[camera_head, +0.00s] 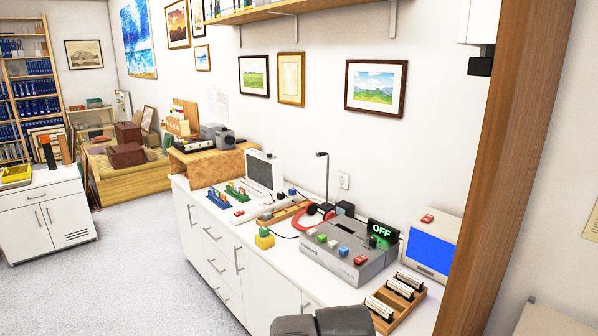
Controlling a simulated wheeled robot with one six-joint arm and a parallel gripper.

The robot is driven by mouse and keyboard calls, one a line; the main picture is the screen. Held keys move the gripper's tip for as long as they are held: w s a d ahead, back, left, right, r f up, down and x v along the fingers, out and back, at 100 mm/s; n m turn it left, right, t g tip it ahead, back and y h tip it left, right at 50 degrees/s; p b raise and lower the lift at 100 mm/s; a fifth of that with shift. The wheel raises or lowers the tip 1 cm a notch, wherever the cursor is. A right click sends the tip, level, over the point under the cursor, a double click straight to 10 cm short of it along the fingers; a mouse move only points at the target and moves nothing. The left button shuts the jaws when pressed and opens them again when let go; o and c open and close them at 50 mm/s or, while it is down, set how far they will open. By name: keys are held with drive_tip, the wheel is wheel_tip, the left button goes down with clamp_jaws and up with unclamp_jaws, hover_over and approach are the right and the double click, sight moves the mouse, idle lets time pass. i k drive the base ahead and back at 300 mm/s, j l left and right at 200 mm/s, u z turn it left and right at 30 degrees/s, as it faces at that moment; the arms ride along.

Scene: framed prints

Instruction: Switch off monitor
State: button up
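A cream monitor (449,231) with a lit plain blue screen (430,251) stands at the right end of the white counter. A red button (427,218) sits on its top. A second pale monitor (265,171) with a dull grey screen stands further left on the counter. My gripper's fingers do not show. Only a dark grey rounded part of my arm shows at the bottom edge, in front of the counter.
A grey console (345,265) with several coloured buttons and a green "OFF" sign (383,232) stands left of the blue-screen monitor. A slotted wooden tray (408,313) holds cartridges in front. A wooden post (508,170) rises at right. Floor is free at left.

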sight(427, 219)
drive_tip(key=i+l, duration=0.1)
drive_tip(key=i, duration=0.4)
drive_tip(key=i+l+u, duration=0.1)
drive_tip(key=i, duration=0.35)
